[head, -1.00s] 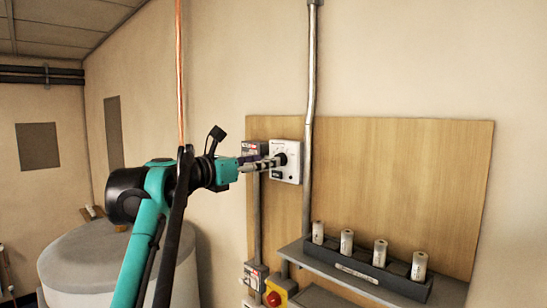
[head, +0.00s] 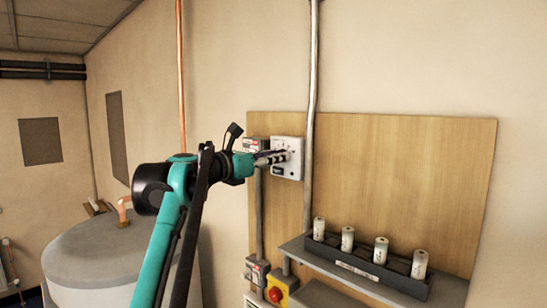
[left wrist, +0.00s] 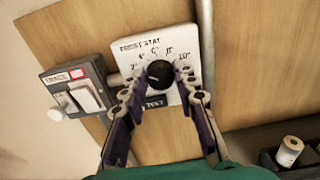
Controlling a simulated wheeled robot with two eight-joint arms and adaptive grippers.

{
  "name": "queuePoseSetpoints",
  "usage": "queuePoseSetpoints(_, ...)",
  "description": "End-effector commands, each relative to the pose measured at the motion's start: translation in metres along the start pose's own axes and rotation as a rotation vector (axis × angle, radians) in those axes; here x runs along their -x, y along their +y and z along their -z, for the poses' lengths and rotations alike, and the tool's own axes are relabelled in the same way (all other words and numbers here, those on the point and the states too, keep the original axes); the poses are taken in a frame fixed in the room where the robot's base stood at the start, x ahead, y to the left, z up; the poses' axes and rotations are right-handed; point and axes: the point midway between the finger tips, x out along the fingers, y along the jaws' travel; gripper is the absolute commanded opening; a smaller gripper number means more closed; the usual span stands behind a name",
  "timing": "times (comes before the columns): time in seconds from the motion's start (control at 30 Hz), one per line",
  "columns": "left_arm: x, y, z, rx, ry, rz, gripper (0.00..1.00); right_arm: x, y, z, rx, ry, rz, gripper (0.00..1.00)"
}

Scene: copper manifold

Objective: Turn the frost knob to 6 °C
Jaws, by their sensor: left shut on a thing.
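The frost stat is a white box (head: 291,171) on the wooden board, with a dial marked from 2° to 10° in the left wrist view (left wrist: 182,48). Its round black knob (left wrist: 159,73) sits below the scale. A small light mark shows on the knob, but I cannot read its exact setting. My left gripper (head: 286,156) reaches the box from the left. In the left wrist view its two fingers (left wrist: 157,82) are closed on either side of the knob. In the head view the fingers hide most of the knob. My right gripper is not in view.
A grey switch box labelled TRACE (left wrist: 78,92) is mounted left of the frost stat. A vertical conduit (head: 311,100) runs close on the right. Below are a shelf with several white cylinders in a dark rack (head: 367,268) and a yellow box with a red button (head: 277,293).

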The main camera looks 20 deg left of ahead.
Motion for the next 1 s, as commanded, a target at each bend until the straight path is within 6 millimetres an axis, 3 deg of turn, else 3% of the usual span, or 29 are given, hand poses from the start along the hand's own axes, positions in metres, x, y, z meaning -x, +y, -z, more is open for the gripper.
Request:
queuePoseSetpoints(0.37,-0.001,-0.001,-0.001,-0.154,0.0,0.001,0.0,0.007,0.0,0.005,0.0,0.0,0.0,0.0)
queuePoseSetpoints(1.0,-0.001,-0.003,-0.001,-0.735,-0.001,0.0,0.0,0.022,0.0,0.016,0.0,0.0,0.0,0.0)
